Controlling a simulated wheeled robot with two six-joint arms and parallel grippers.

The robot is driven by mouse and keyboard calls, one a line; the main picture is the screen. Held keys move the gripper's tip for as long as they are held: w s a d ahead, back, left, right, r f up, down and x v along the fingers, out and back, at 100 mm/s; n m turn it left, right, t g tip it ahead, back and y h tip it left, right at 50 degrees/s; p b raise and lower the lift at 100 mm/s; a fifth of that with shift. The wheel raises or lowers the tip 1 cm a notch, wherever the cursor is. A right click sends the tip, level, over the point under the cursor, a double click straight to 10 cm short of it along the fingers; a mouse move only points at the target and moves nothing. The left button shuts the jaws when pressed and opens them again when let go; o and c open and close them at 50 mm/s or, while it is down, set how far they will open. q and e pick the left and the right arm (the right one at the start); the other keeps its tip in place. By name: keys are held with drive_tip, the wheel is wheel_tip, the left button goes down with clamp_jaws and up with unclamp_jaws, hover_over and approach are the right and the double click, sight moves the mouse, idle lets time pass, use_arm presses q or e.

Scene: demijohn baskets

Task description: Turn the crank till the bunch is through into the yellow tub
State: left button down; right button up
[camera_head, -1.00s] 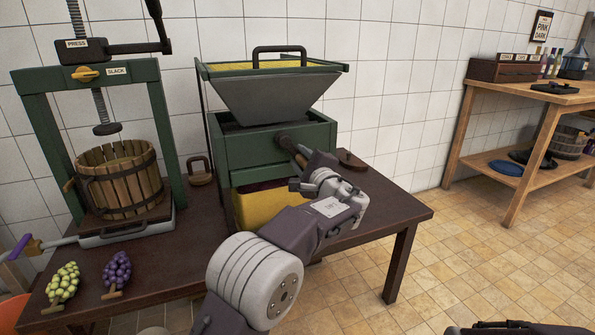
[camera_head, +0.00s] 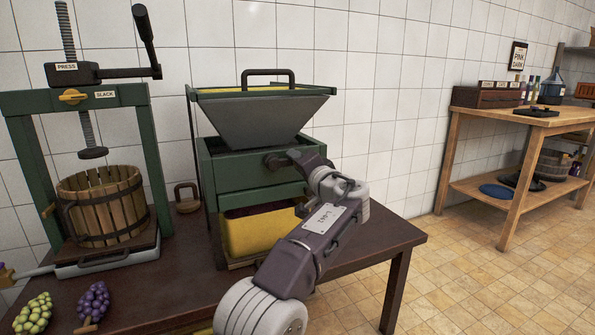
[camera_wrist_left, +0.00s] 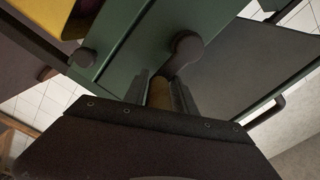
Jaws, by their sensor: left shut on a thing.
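The green crusher mill (camera_head: 232,170) stands on the dark table, with a grey hopper (camera_head: 265,118) on top. The inside of the hopper is mostly hidden, so I cannot tell whether a bunch is in it. The crank (camera_head: 274,162) is on the mill's right front. My left gripper (camera_head: 296,160) is at it; the left wrist view shows its jaws (camera_wrist_left: 160,95) shut around the wooden crank grip (camera_wrist_left: 159,92), beside the crank's dark end (camera_wrist_left: 187,46). The yellow tub (camera_head: 262,238) sits under the mill, with dark stuff showing along its top. My right gripper is out of view.
A press with a slatted basket (camera_head: 102,208) stands left of the mill. Green grapes (camera_head: 34,314) and purple grapes (camera_head: 93,303) lie at the table's front left. A wooden bench (camera_head: 525,122) stands at the right, with open tiled floor before it.

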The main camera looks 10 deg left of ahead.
use_arm(q)
drive_tip(key=n, duration=0.1)
drive_tip(key=r+n, duration=0.1)
drive_tip(key=n, duration=0.2)
drive_tip(key=shift+s+a+r+n, duration=0.15)
drive_tip(key=shift+a+r+n, duration=0.1)
drive_tip(key=shift+r+n, duration=0.1)
drive_tip(key=shift+s+a+r+n+b, duration=0.2)
drive_tip(key=shift+r+n, duration=0.1)
drive_tip(key=shift+n, duration=0.5)
drive_tip(key=shift+s+a+r+n+b, duration=0.1)
drive_tip(key=shift+a+r+n+b, duration=0.2)
drive_tip(key=shift+n, duration=0.45)
drive_tip(key=shift+s+a+r+n+b, duration=0.1)
drive_tip(key=shift+r+n, duration=0.25)
drive_tip(key=shift+n, duration=0.45)
drive_tip(key=c, duration=1.2)
unclamp_jaws()
drive_tip(key=shift+o, duration=0.2)
drive_tip(key=shift+r, duration=0.1)
